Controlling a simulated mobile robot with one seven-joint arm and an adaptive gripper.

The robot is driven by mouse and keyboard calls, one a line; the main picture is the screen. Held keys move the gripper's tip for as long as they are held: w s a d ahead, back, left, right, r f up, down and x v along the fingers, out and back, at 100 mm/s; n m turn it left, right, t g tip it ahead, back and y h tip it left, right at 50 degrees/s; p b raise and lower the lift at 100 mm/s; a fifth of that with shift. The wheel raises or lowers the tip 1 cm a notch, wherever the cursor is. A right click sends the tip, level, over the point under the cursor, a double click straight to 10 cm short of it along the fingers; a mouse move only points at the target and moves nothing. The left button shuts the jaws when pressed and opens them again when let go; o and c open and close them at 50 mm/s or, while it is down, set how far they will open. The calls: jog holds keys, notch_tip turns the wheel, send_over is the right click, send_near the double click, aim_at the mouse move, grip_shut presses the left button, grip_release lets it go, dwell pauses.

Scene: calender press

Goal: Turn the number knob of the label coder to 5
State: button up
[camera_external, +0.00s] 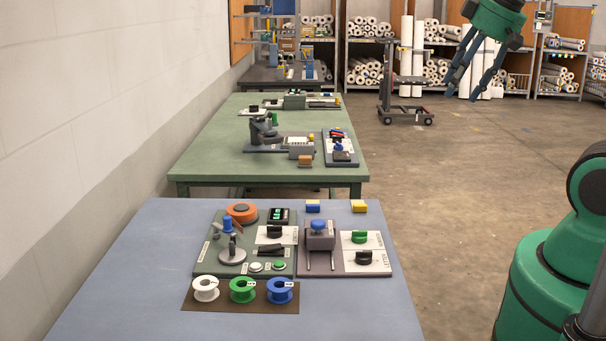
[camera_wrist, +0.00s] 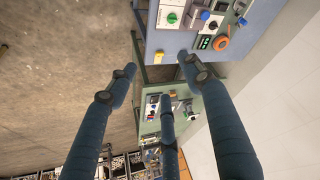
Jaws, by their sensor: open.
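The label coder (camera_external: 327,268) is the grey-brown panel on the right of the near blue table. On its right side, a green knob (camera_external: 359,237) and a black knob (camera_external: 364,258) sit on white plates, one behind the other. The plates' print is too small to read surely, so I cannot tell which is the number knob or its setting. The green knob (camera_wrist: 172,17) shows at the top of the wrist view. My gripper (camera_external: 470,92) has its fingers spread and empty, high at the upper right, well away from the coder; its fingers (camera_wrist: 158,74) fill the wrist view.
On the near blue table (camera_external: 130,275), a green panel (camera_external: 212,262) with an orange reel (camera_external: 242,213) stands left of the coder. Several spools sit on a brown mat (camera_external: 225,306) in front. A green table (camera_external: 200,165) is behind. The floor to the right is open.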

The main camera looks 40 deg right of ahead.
jog(key=w+a+f+n+g, duration=0.35)
jog(key=w+f, duration=0.55)
jog(key=w, duration=0.3)
jog(key=n+g+p, duration=0.1)
jog(key=n+g, duration=0.1)
jog(key=n, duration=0.3)
send_over(358, 231)
notch_tip(358, 231, down, 16)
jog(key=shift+f, duration=0.2)
notch_tip(358, 231, down, 14)
jog(key=shift+r+b, duration=0.1)
jog(key=shift+b, duration=0.95)
jog(key=c, duration=1.1)
